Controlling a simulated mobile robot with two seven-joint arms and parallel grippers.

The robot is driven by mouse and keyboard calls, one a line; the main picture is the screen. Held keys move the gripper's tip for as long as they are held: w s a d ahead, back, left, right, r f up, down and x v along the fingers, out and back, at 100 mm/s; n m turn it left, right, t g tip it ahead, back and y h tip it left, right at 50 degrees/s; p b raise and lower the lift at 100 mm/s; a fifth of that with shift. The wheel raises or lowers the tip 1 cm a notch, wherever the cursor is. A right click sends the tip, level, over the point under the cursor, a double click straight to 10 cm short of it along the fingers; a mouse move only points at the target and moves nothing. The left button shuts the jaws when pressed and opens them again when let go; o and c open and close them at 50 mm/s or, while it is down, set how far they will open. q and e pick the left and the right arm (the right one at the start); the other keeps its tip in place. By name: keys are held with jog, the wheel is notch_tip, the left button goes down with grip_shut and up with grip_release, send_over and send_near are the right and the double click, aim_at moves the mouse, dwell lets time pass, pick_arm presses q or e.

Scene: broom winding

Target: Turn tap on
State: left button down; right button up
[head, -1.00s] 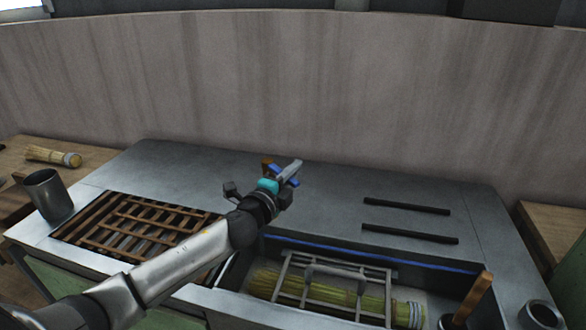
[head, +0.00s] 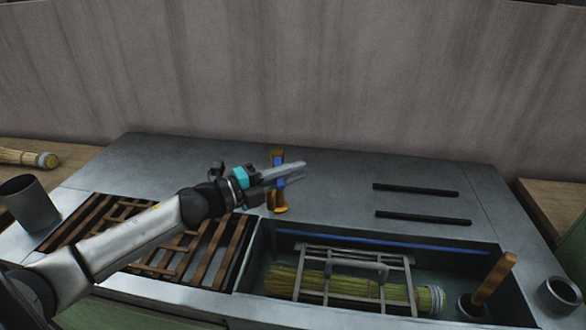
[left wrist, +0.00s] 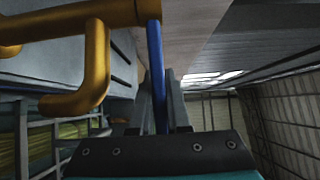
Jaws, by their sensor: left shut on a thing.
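The tap (head: 280,209) is brass-coloured with a blue handle (head: 279,162) and stands at the back edge of the basin. In the left wrist view the brass tap (left wrist: 97,60) fills the upper left, its spout bent. The blue handle (left wrist: 155,60) runs down between the fingers there. My left gripper (head: 290,171) reaches in from the left and is shut on the blue handle; its fingers also show in the left wrist view (left wrist: 161,100). The fingers partly hide the tap in the head view. I cannot see water running. My right gripper is not in view.
The basin (head: 258,262) holds a straw bundle (head: 340,288) under a metal rack (head: 310,252). A wooden handle (head: 493,278) stands at its right end. A slatted wooden grate (head: 205,250) and a metal cup (head: 30,203) are left. Two black bars (head: 415,189) lie on the right counter.

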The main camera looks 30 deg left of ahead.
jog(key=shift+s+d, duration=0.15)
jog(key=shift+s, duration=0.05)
pick_arm(q)
jog(key=c, duration=0.9)
grip_release()
jog(key=p+v, duration=0.2)
jog(key=v, duration=1.3)
jog(key=shift+a+p, duration=0.2)
jog(key=shift+p, duration=0.1)
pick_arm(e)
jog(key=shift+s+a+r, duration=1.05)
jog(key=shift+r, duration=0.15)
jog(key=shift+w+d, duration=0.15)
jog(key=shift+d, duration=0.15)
pick_arm(q)
jog(key=shift+s, duration=0.1)
